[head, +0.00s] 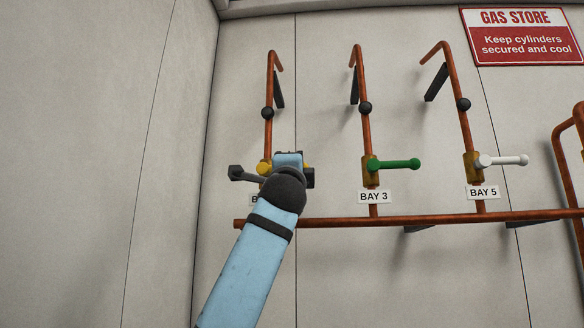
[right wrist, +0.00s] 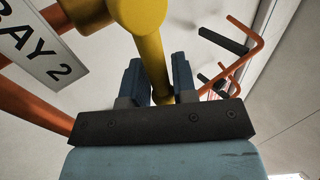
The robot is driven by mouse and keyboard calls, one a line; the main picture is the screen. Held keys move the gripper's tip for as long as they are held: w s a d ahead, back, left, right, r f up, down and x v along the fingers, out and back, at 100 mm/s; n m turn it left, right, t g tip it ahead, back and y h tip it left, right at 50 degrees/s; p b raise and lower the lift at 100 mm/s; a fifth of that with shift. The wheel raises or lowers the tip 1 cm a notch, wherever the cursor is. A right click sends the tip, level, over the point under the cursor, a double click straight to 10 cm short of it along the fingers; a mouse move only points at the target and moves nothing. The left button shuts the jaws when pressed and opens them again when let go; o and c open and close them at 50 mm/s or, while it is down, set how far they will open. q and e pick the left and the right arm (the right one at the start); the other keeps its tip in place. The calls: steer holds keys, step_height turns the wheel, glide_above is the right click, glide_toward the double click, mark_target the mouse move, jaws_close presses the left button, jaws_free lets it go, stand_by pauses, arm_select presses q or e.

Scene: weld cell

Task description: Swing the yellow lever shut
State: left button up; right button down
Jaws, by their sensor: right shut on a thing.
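The yellow lever (right wrist: 150,48) runs from a thick yellow hub at the top of the right wrist view down between the two fingers of my right gripper (right wrist: 158,84). The gripper is shut on the lever's shaft. In the head view my right gripper (head: 291,165) covers most of the lever. My left gripper is not in view.
To the right are a green lever (head: 398,164) at BAY 3 and a white lever (head: 505,160) at BAY 5. A copper pipe (head: 430,219) runs along below. The wall at left is bare.

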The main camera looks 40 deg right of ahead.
steer(key=shift+f, duration=0.1)
steer(key=c, duration=1.2)
jaws_free()
steer(key=shift+o, duration=0.5)
steer(key=shift+s, duration=0.15)
